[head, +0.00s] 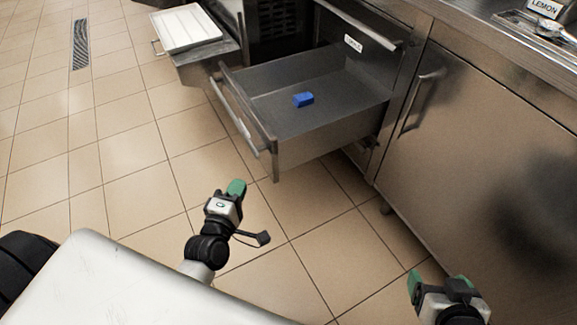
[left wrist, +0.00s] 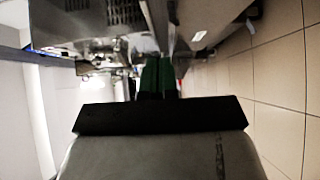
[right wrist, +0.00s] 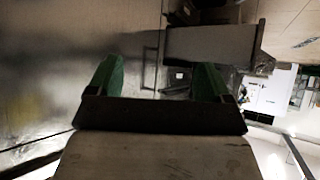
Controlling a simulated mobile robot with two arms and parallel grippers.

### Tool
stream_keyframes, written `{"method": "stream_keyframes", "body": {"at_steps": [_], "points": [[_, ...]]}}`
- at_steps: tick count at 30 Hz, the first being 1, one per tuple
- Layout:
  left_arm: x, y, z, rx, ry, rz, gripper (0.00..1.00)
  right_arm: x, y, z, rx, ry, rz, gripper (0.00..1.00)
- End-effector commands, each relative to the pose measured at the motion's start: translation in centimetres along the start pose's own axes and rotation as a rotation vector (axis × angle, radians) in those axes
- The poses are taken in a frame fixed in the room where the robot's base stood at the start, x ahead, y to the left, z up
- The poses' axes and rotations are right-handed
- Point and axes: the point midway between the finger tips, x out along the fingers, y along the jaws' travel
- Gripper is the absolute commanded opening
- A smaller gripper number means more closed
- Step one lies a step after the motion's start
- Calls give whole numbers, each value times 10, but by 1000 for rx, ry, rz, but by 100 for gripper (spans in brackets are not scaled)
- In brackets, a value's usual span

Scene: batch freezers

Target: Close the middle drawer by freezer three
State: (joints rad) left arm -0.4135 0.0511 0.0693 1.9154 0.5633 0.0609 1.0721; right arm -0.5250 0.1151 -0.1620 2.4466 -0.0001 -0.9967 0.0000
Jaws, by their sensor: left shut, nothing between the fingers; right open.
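The open steel drawer (head: 330,137) juts out from the counter in the head view, with a bar handle (head: 238,117) on its front. A small blue block (head: 303,99) lies on its floor. My left gripper (head: 237,187) is shut and empty, in front of the drawer and apart from it. Its green fingers (left wrist: 157,75) touch each other in the left wrist view. My right gripper (head: 440,280) is open and empty at the lower right, near the cabinet door. Its green fingers stand apart in the right wrist view (right wrist: 155,78), where a drawer (right wrist: 212,45) shows beyond them.
A closed cabinet door (head: 490,160) with a vertical handle (head: 418,100) is right of the drawer. A labelled drawer front (head: 353,42) is above it. The tiled floor (head: 110,150) at left is clear.

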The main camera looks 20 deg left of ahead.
Motion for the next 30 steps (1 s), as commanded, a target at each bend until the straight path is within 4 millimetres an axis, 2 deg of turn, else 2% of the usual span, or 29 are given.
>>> {"method": "stream_keyframes", "body": {"at_steps": [5, 12, 19, 24, 30], "points": [[12, 4, -1, -16, 4, 18, 0, -1, -1, -9, -1, 56, -3, 80], [59, 4, -1, -14, 4, 17, 0, 3, -6, -39, -2, 273, -16, 80], [104, 4, -1, -14, 3, 15, 0, -3, -12, -72, 0, 531, -31, 80], [119, 4, 18, -15, 3, 13, 0, -12, -15, -90, 2, 673, -41, 80], [128, 5, 26, -12, 3, 11, 0, -18, -17, -99, 4, 753, -46, 80]]}}
